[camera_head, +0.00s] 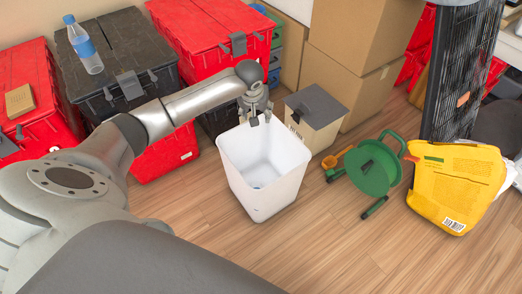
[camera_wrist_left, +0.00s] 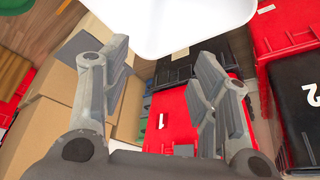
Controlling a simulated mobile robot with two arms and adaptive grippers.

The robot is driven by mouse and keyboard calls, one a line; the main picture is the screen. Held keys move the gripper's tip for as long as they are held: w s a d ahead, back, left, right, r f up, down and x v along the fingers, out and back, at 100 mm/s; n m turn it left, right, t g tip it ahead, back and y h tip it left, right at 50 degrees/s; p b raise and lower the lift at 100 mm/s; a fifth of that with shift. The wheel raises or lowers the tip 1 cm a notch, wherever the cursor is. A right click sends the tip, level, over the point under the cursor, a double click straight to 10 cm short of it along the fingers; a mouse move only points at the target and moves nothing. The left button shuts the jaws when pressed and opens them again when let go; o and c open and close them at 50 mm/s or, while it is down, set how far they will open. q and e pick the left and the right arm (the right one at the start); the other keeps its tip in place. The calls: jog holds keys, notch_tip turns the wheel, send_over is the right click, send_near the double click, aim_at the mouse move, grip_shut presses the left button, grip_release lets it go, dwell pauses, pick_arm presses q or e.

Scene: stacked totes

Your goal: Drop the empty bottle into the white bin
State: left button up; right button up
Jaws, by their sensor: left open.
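A clear bottle (camera_head: 84,45) with a blue label and blue cap stands upright on the lid of a black tote at the upper left of the head view. The white bin (camera_head: 275,190) stands upright on the floor in the middle. A faint grey-blue patch shows low inside it; I cannot tell what it is. My left gripper (camera_head: 254,118) is open and empty over the bin's back rim, well right of the bottle. In the left wrist view its fingers (camera_wrist_left: 163,62) are spread apart, with the white bin (camera_wrist_left: 165,18) at the top edge. My right gripper is not seen.
The black tote (camera_head: 115,60) stands between red totes (camera_head: 205,35). A small grey-lidded box (camera_head: 318,112) and cardboard boxes (camera_head: 350,70) stand behind the bin. The front floor is clear.

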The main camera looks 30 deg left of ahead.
pick_arm(q)
jog(key=v, duration=0.8)
jog(key=shift+r, duration=0.2)
jog(key=shift+s, duration=0.1)
